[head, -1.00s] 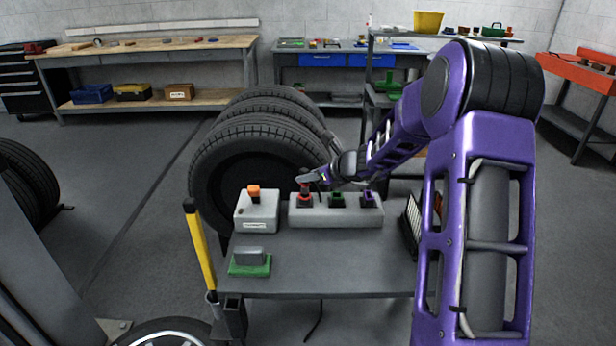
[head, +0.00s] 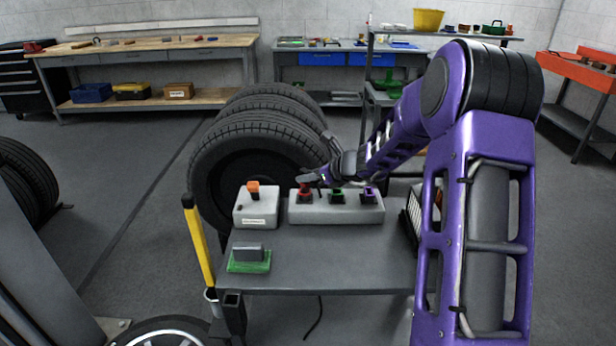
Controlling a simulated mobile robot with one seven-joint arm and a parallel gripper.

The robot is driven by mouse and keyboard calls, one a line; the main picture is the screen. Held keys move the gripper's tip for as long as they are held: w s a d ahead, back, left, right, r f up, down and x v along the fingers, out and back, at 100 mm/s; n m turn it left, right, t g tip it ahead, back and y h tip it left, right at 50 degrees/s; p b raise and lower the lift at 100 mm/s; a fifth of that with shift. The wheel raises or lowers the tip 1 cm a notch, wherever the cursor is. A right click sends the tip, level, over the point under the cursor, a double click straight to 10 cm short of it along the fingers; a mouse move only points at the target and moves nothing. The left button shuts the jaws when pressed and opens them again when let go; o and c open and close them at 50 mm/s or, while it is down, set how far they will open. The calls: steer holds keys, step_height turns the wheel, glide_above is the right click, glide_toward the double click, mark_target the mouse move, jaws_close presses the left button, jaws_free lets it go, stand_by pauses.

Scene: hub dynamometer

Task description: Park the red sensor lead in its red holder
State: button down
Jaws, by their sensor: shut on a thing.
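A long grey block (head: 335,213) on the cart top carries a red holder (head: 305,198), a green holder (head: 337,197) and a purple holder (head: 369,195) in a row. My gripper (head: 309,180) reaches in from the right, low over the red holder at the block's left end. It is shut on a small red piece, which I take to be the red sensor lead (head: 304,188). The lead is mostly hidden by the fingers and is at or just above the red holder. I cannot tell whether it is seated. Its cable is hard to make out.
A grey box with an orange knob (head: 254,189) stands left of the block. A grey piece on a green base (head: 249,258) lies at the cart's front left. A yellow-handled tool (head: 199,243) stands at the left edge. Tires (head: 225,165) stand behind. The cart's middle is clear.

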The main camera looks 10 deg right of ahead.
steer(key=shift+f, duration=0.2)
steer(key=shift+f+b, duration=0.5)
steer(key=shift+b, duration=0.2)
steer(key=c, duration=0.7)
jaws_free()
steer(key=shift+o, duration=0.2)
steer(key=p+v, duration=0.2)
steer(key=v, duration=1.5)
steer(key=shift+s, duration=0.2)
steer(key=shift+d+r, duration=0.1)
